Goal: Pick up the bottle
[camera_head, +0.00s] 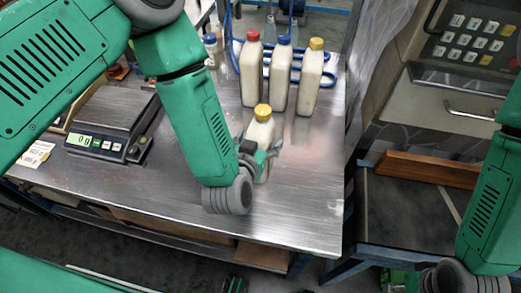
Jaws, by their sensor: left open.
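A cream bottle with a yellow cap (262,128) stands upright on the metal table, apart from the other bottles. My left gripper (264,160) is open at this bottle, with its fingers around the bottle's middle and lower body. My green forearm and grey wrist are left of and in front of it. The gripper partly hides the bottle, and I cannot tell whether the fingers touch it. My right arm shows at the right edge; its gripper is not clearly visible.
Behind stand cream bottles with red (251,75), blue (281,80) and yellow (311,82) caps, beside blue tubing. A digital scale (98,140) sits at left. The metal table (300,215) is clear at front right. A keypad machine (475,38) stands at right.

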